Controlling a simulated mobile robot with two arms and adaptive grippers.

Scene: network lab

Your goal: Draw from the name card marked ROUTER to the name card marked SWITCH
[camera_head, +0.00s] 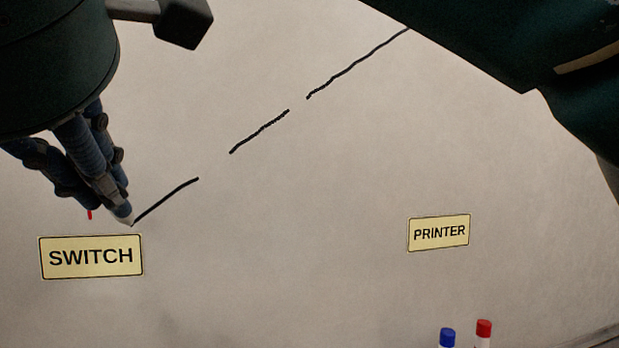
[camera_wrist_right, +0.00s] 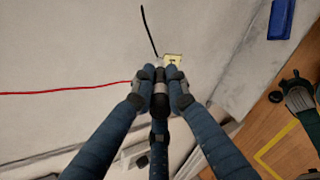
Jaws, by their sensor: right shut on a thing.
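My right gripper (camera_head: 110,192) comes in at the upper left of the head view, shut on a marker (camera_head: 124,214) whose pale tip is at the board just above the SWITCH card (camera_head: 92,257). A black line in separate strokes (camera_head: 258,132) runs from the top right down to the tip, with gaps between strokes. The wrist view shows the gripper (camera_wrist_right: 158,80) closed around the marker, a black stroke (camera_wrist_right: 149,30) and a pale yellow card beside the tip, partly hidden. No ROUTER card is visible.
A PRINTER card (camera_head: 439,233) is on the right of the board. Blue (camera_head: 447,338) and red (camera_head: 484,329) capped markers show at the bottom edge. A red line (camera_wrist_right: 65,91) runs left in the wrist view; a blue block (camera_wrist_right: 282,18) lies at upper right.

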